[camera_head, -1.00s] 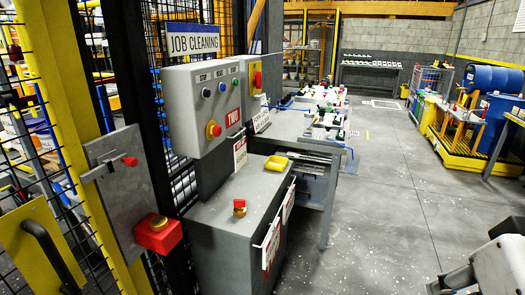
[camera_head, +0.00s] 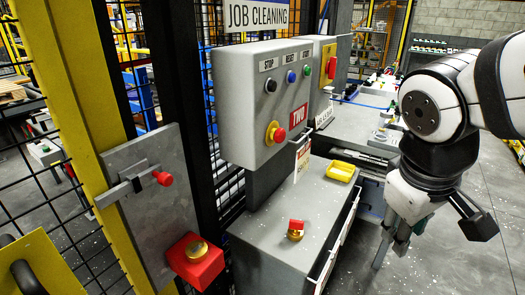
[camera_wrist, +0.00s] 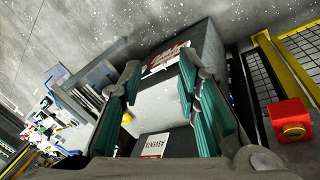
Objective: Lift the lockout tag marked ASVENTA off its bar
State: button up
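My gripper (camera_head: 393,238) hangs right of the grey cabinet in the head view. In the wrist view my gripper (camera_wrist: 160,78) shows its two teal-padded fingers apart, with nothing between them. A white tag (camera_head: 318,283) is partly visible low on the cabinet's right side, at a light bar (camera_head: 338,243). In the wrist view a white tag with red print (camera_wrist: 166,60) shows beyond the fingertips at the cabinet's edge. A white card with dark print (camera_wrist: 154,146) shows lower, between the fingers. I cannot read ASVENTA on any of them.
Above is a control box (camera_head: 262,100) with buttons. A mesh fence and a red button box (camera_head: 195,262) stand left. Open floor (camera_head: 470,265) lies right.

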jog(key=w+d+f+n+h+b, duration=0.25)
jog(key=w+f+n+h, duration=0.3)
jog(key=w, duration=0.65)
jog(key=n+t+h+b, duration=0.2)
jog(key=n+t, duration=1)
jog(key=n, duration=0.8)
send_near(309, 154)
jog(key=x, duration=0.6)
jog(key=shift+w+f, duration=0.3)
jog(key=shift+c, duration=0.2)
grip_shut()
